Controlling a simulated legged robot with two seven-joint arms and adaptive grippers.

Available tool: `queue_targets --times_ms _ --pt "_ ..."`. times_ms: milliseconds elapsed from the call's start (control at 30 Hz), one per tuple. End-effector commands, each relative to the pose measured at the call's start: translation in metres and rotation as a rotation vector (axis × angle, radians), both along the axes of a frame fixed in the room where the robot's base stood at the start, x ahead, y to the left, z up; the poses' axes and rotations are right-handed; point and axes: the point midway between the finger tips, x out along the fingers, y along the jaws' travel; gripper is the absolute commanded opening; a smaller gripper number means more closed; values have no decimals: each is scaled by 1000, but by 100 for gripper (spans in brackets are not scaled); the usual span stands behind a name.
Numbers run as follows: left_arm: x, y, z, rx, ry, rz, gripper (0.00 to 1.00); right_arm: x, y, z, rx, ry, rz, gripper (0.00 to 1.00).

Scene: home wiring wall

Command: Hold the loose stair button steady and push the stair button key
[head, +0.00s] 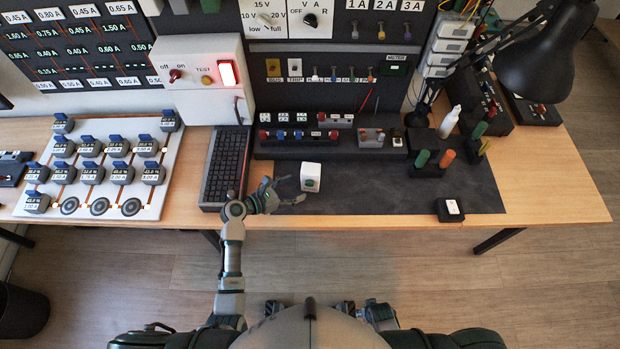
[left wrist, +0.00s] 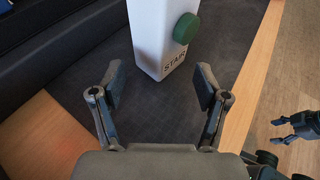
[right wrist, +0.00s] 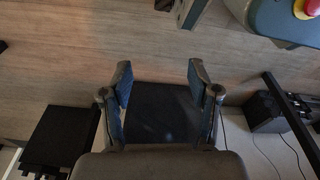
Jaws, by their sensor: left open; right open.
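The stair button is a white box (head: 311,172) with a green key (head: 310,185) on its near side, standing on the dark mat. My left gripper (head: 287,191) is open just left of the box. In the left wrist view the box (left wrist: 156,45), marked STAIR, stands upright ahead of the open, empty fingers (left wrist: 160,88). Its green key (left wrist: 186,28) is on the right-hand face. The fingers appear not to touch the box. My right gripper (right wrist: 160,80) is open and empty, away from the button. It also shows in the left wrist view (left wrist: 290,130).
A black keyboard-like panel (head: 227,165) lies left of my left gripper. The dark mat (head: 390,195) is clear right of the button. A small black block with a white top (head: 450,209) sits at the mat's right. Instrument panels and a black lamp (head: 545,55) stand behind.

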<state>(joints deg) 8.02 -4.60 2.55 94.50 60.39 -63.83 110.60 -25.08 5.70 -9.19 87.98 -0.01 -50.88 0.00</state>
Motion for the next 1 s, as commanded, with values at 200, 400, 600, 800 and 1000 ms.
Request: queue_targets --times_ms 200,400,600,800,1000 --pt "9 -15 -9 0 0 -1 74 16 2 29 2 -14 -4 61" --pt "23 -35 -12 0 0 -2 74 17 2 33 2 -13 -4 61" --pt "31 -46 -16 1 -2 -1 74 17 2 33 2 -14 -4 61" --pt "32 -48 -18 2 -1 -1 74 18 3 32 2 -13 -4 61" --pt "32 -48 -18 2 -1 -1 60 18 3 33 2 -14 -4 61"
